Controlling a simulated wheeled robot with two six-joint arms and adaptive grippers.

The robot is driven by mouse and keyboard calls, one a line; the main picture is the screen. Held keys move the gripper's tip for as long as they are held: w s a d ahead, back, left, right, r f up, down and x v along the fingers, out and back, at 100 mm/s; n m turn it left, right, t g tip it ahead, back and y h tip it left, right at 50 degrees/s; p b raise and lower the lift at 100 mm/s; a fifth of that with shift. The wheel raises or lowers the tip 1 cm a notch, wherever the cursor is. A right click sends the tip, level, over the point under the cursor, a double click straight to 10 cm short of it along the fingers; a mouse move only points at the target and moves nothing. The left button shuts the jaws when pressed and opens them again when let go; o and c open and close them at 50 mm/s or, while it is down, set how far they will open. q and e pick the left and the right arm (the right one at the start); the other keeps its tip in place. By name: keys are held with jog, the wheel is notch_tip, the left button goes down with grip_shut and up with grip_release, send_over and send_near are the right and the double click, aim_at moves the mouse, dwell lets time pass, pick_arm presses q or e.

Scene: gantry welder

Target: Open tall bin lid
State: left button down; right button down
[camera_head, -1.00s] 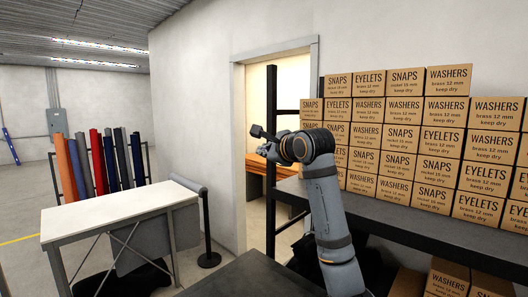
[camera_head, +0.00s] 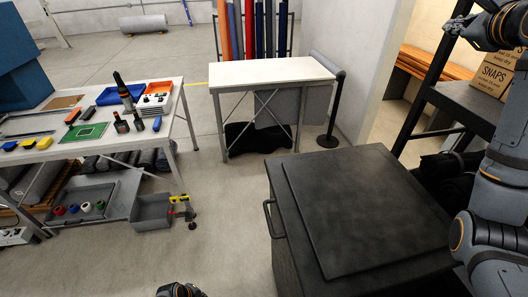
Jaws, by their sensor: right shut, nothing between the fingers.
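The tall bin (camera_head: 285,255) is a dark grey box standing at the lower right. Its flat lid (camera_head: 365,210) lies shut on top. A bar handle (camera_head: 268,218) sticks out on the bin's left side, near the top. My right gripper (camera_head: 454,27) is at the upper right, shut and empty, beyond and apart from the lid. Its arm comes in along the right edge. A small piece of my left gripper (camera_head: 180,290) shows at the bottom edge, left of the bin. Its fingers are not clear there.
A dark shelf (camera_head: 460,105) with cartons (camera_head: 498,72) stands right of the bin. A white table (camera_head: 275,70) and a dark post (camera_head: 335,110) stand behind it. A workbench (camera_head: 110,140) with tools is at the left. The floor left of the bin is mostly clear.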

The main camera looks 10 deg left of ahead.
pick_arm(q)
jog(key=w+d+r+n+t+h, duration=0.1)
jog(key=w+d+r+n+h, duration=0.15)
jog(key=w+r, duration=0.35)
jog(key=w+d+r+n+t+h, duration=0.1)
jog(key=w+d+r+n+h, duration=0.15)
jog(key=w+r, duration=0.35)
jog(key=w+d+r+n+h, duration=0.1)
jog(key=d+r+n+h, duration=0.15)
jog(key=r, duration=0.65)
jog(key=w+d+r+n+h, duration=0.1)
jog(key=d+r, duration=0.3)
jog(key=r, duration=0.5)
jog(key=x, duration=1.1)
jog(key=r, duration=0.4)
jog(key=shift+s+d+g, duration=0.15)
jog(key=shift+d+g, duration=0.1)
jog(key=shift+g, duration=0.15)
jog(key=shift+f, duration=0.1)
jog(key=shift+r, duration=2.05)
